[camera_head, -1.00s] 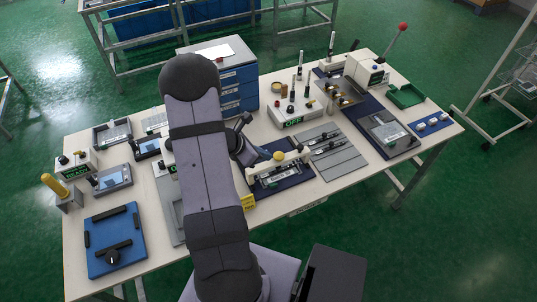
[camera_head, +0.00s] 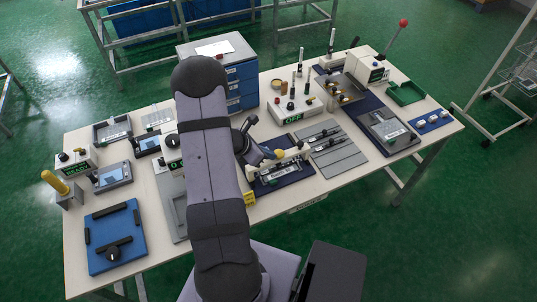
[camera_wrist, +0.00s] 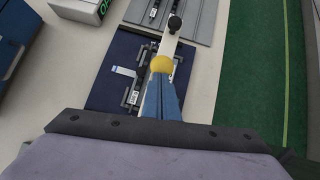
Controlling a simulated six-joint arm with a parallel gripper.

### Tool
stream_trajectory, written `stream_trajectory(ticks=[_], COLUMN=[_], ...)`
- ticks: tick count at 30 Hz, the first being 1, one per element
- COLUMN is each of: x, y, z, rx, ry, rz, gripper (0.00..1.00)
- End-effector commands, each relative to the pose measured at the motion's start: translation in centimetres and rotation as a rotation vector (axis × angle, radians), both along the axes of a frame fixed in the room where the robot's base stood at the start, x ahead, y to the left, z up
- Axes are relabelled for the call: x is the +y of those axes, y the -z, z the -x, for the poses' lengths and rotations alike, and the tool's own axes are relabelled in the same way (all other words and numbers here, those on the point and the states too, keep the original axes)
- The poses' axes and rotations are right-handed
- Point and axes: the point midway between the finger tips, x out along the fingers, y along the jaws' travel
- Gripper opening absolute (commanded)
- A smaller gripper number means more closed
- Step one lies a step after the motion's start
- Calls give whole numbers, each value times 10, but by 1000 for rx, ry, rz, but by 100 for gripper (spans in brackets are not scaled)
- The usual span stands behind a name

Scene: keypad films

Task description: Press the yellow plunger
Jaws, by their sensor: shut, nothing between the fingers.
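The yellow plunger (camera_head: 281,154) has a round yellow head and stands on the white crossbar of a fixture on a dark blue base (camera_head: 297,174). In the wrist view the yellow plunger (camera_wrist: 162,63) shows just beyond my fingertips. My gripper (camera_head: 272,154) is shut and empty, with blue fingers close beside the plunger on its left in the head view. In the wrist view my gripper (camera_wrist: 162,78) overlaps the lower edge of the yellow head. I cannot tell whether they touch. The plunger's stem is hidden.
A black knob (camera_wrist: 175,22) stands at the crossbar's far end. A grey slotted plate (camera_head: 336,150) lies right of the fixture. A white box with several posts (camera_head: 294,110) stands behind. A yellow cylinder (camera_head: 54,183) stands at the table's left.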

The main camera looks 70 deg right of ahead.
Motion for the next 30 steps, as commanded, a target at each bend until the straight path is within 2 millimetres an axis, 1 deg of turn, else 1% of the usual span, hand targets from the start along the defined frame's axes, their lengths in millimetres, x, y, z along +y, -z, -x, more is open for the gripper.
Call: stream_trajectory(ticks=[1,6,23,30], x=[-1,-2,0,3], y=[10,19,23,16], z=[2,4,7,5], rx=[2,1,-1,-2], ry=[2,5,13,12], rz=[1,-3,-13,-8], gripper=[0,0,0,0])
